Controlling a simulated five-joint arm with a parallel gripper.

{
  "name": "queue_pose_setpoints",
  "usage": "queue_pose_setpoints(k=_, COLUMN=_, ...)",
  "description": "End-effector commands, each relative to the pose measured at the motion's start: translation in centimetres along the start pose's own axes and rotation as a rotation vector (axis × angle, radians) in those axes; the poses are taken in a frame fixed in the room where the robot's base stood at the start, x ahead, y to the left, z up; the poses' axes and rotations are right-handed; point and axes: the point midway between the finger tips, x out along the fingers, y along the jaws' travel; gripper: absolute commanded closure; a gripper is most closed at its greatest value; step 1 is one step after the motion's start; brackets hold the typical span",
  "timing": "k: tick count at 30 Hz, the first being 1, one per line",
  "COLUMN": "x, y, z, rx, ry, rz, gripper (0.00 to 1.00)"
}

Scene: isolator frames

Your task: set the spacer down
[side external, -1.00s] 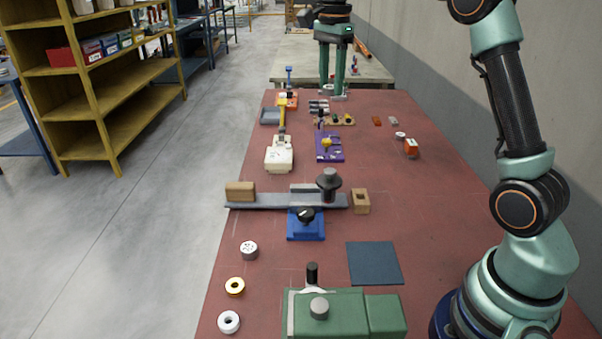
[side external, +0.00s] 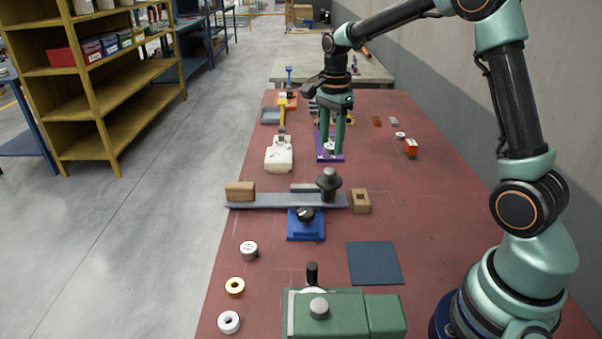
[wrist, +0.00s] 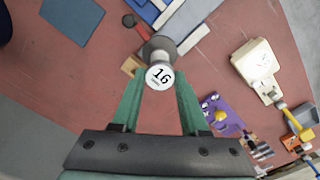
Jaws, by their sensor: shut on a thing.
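My gripper (side external: 330,150) is shut on a small round spacer (side external: 328,146), seen over the purple fixture (side external: 336,158) in the side view. In the wrist view the spacer (wrist: 160,77) sits between my two fingertips (wrist: 158,84), its white face marked 16 toward the camera. There the purple fixture (wrist: 212,108) lies to the right of my fingers. The spacer appears held above the bench; its exact height I cannot tell. My fingers hide part of the purple fixture in the side view.
Nearer are a grey bar (side external: 262,201), a blue fixture (side external: 306,228), a wooden block (side external: 360,201), a dark blue mat (side external: 374,263) and a green fixture (side external: 350,312). Several small parts lie at the right. Open bench lies right of the bar.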

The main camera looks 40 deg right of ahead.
Motion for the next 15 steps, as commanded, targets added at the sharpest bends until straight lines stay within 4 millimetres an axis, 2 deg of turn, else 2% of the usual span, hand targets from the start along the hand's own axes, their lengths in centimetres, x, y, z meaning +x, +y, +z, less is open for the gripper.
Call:
queue_pose_setpoints(k=5, x=1.3, y=0.0, z=0.0, rx=0.0, ry=0.0, rz=0.001, gripper=1.0)
queue_pose_setpoints(k=12, x=4.6, y=0.1, z=0.0, rx=0.0, ry=0.0, rz=0.003, gripper=1.0)
queue_pose_setpoints(k=15, x=5.1, y=0.0, z=0.0, rx=0.0, ry=0.0, rz=0.001, gripper=1.0)
